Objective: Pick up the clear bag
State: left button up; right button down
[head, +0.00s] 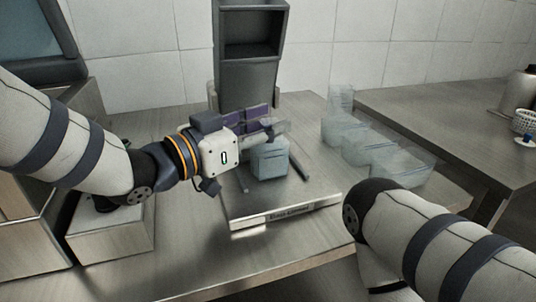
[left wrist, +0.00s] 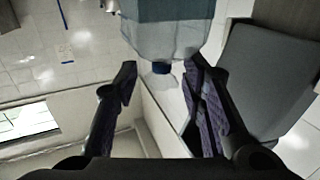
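A pale blue, see-through bag (head: 270,160) stands upright on the metal platform in the middle of the head view. In the left wrist view the same pale bag (left wrist: 165,38) hangs in from the top edge, with a dark blue part at its end. My left gripper (head: 266,130) is at the bag's upper left side, with its purple-padded fingers apart. In the left wrist view the left gripper (left wrist: 160,78) is open and the bag's end is near the gap between the fingertips. I cannot tell whether they touch. My right gripper is out of view.
The metal platform (head: 290,213) has a labelled front edge and dark rails. Several clear containers (head: 370,150) stand to its right. A dark grey upright unit (head: 250,75) stands behind. A second table at right holds a white basket (head: 523,122). The front counter is clear.

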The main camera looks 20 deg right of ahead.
pick_arm(q)
jog(key=shift+w+d, duration=0.2)
jog(key=shift+d, duration=0.25)
grip_shut()
